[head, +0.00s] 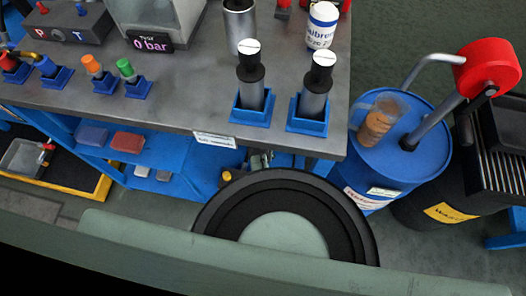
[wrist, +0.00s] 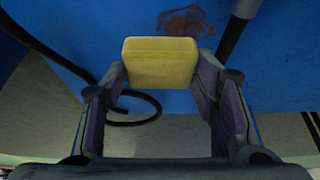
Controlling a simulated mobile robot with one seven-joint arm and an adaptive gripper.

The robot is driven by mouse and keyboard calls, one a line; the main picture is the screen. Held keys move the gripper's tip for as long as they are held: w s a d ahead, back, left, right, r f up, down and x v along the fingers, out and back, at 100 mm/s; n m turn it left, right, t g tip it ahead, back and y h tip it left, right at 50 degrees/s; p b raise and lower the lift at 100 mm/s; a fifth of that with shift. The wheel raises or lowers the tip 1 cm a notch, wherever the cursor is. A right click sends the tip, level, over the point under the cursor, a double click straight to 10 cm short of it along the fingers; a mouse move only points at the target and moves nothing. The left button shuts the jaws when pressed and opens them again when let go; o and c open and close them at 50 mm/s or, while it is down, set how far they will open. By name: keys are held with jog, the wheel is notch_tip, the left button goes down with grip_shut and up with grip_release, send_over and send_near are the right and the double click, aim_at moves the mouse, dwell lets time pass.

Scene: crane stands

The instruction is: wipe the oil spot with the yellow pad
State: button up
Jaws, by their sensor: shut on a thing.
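The yellow pad (wrist: 160,62) is a small rectangular block at the upper middle of the wrist view. My gripper (wrist: 160,82) is shut on it, with one dark finger at each side. The oil spot (wrist: 186,20) is a reddish-brown smear on a blue surface (wrist: 275,60), just beyond the pad's far edge and slightly right. The pad does not cover the visible part of the spot. Whether the pad touches the blue surface is unclear. I cannot make out the pad or the spot with certainty in the head view.
A dark rod (wrist: 232,38) stands right of the spot, and a black hose (wrist: 45,45) curls at left. The head view shows a grey bench (head: 190,95) with capped cylinders in blue holders (head: 252,113). A blue drum (head: 418,150) with a red-topped pump (head: 488,65) stands right.

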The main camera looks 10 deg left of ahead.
jog(key=shift+r+p, duration=0.8)
jog(key=shift+r, duration=0.65)
